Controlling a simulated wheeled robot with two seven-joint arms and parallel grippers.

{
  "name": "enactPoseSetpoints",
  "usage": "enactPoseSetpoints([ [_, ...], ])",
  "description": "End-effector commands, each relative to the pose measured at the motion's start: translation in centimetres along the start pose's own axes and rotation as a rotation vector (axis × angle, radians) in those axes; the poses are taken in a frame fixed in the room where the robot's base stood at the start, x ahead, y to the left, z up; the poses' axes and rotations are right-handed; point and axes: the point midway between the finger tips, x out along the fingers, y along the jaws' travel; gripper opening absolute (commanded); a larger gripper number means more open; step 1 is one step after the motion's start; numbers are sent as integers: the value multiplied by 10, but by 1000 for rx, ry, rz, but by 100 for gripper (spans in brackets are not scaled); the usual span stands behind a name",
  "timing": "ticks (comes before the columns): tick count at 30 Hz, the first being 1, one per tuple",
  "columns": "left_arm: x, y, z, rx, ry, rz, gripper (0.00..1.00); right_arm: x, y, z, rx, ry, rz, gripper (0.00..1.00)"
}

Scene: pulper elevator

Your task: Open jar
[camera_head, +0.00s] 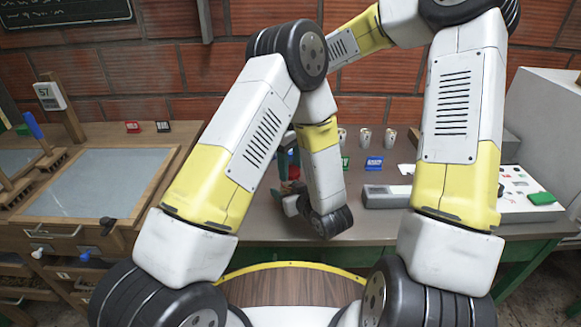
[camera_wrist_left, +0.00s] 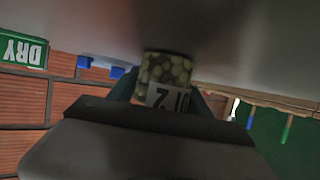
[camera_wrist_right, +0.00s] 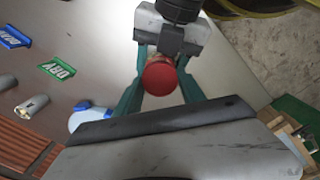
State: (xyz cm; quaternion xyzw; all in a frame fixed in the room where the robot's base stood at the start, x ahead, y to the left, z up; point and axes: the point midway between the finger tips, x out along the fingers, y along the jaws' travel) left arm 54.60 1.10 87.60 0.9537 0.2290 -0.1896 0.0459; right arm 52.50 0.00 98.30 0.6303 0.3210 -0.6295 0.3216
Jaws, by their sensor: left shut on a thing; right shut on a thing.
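A jar (camera_wrist_left: 166,70) with tan, bean-like contents and a partly visible label sits between my left gripper's teal fingers in the left wrist view. A round red lid (camera_wrist_right: 158,78) sits between the teal fingers of my right gripper (camera_wrist_right: 160,82) in the right wrist view. Both grippers are shut on these things. In the head view, my right gripper (camera_head: 287,165) is above the table, with a bit of red beside it, close to my left gripper (camera_head: 291,190). My arms hide much of the jar there. I cannot tell whether the lid still touches the jar.
The grey table (camera_head: 253,222) lies beneath. A blue sign (camera_head: 374,163) and several small cups (camera_head: 365,138) stand toward the back. A grey device (camera_head: 385,196) lies to the right, beside a white board with small pieces (camera_head: 512,195). A wooden-framed tray (camera_head: 95,180) is at left.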

Motion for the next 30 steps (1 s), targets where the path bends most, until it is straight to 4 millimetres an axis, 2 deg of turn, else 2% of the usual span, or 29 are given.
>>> enactPoseSetpoints([
  [5,0,0,0,-1,1,0,0,-4,0,0,0,1,1,0],
  [14,0,0,0,0,1,0,0,-38,0,0,1,1,2,0],
  [21,0,0,0,-1,1,0,0,-40,0,0,0,0,0,0],
  [22,0,0,0,0,1,0,63,-40,0,0,0,0,0,0],
  [25,0,0,0,0,1,0,83,-40,0,0,0,0,0,0],
  [30,0,0,0,0,1,0,83,-40,0,0,0,0,0,0],
])
